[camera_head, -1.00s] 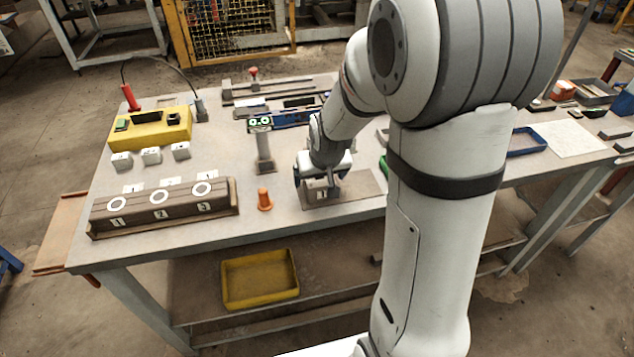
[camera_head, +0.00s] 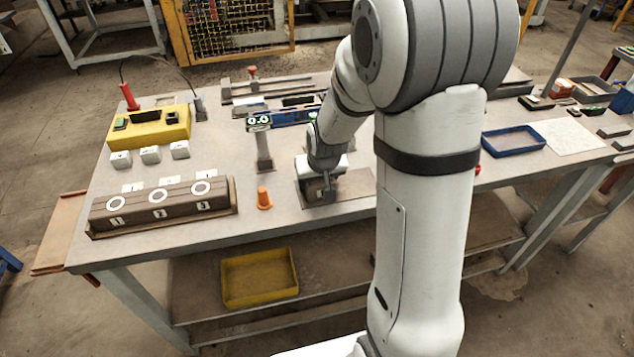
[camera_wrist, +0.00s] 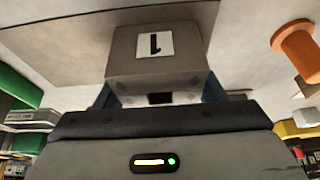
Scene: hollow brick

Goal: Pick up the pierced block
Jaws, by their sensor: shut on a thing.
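The pierced block (camera_wrist: 159,72) is grey-brown with a white label marked 1 and a dark square opening on its near side in the wrist view. My gripper (camera_wrist: 160,97) is shut on it, one finger at each side. In the camera_head view the block (camera_head: 318,193) is mostly hidden by my gripper (camera_head: 323,180), at the brown-grey plate (camera_head: 354,187) on the table. I cannot tell whether the block touches the plate or is slightly above it.
A brown holder (camera_head: 163,217) with numbered rings lies farther left. A post with a small green-lit display (camera_head: 263,150) stands behind. A blue tray (camera_head: 513,140) is at right.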

